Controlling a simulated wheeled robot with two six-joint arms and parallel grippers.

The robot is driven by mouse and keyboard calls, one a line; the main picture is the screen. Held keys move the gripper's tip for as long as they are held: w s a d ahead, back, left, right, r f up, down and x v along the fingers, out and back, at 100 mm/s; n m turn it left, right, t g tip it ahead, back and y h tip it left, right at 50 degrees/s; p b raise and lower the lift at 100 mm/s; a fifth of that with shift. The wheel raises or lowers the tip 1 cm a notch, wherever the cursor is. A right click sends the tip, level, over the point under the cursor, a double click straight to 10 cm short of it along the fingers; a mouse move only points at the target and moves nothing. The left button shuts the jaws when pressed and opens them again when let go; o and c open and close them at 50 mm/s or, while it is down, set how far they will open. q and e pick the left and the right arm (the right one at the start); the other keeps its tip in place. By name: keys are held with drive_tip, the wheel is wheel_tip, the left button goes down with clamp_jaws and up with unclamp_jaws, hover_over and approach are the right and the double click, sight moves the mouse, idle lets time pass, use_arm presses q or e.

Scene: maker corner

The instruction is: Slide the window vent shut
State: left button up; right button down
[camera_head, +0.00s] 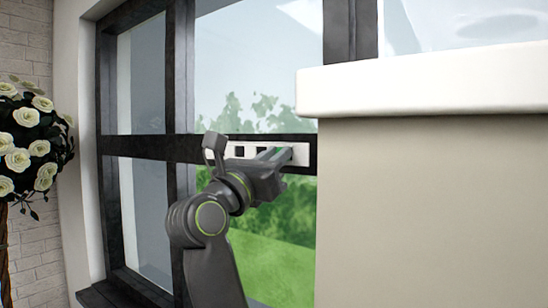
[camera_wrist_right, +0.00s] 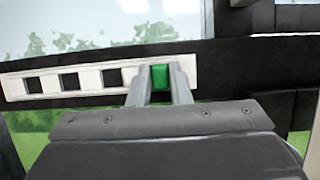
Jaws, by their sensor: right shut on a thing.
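The window vent (camera_head: 300,154) is a white strip with dark square openings, set in the dark horizontal bar of the window. It also shows in the right wrist view (camera_wrist_right: 13,87), with several dark openings to the left of my fingers. My right gripper (camera_head: 277,154) is at the vent's right part. In the right wrist view my right gripper (camera_wrist_right: 159,80) is shut on a green tab (camera_wrist_right: 159,77), with one finger on each side of it. The fingers and wrist hide part of the vent in the head view. My left gripper is not in view.
The dark window frame (camera_head: 185,75) surrounds the panes. A pale block with a white top (camera_head: 425,90) stands close on the right and covers part of the window. A white-rose plant (camera_head: 30,140) stands at the far left by a brick wall.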

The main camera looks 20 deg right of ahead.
drive_tip(key=shift+s+d, duration=1)
drive_tip(key=shift+s, duration=0.25)
drive_tip(key=shift+w, duration=0.1)
drive_tip(key=c, duration=1.6)
unclamp_jaws()
drive_tip(key=shift+o, duration=1.4)
drive_tip(key=shift+d, duration=0.2)
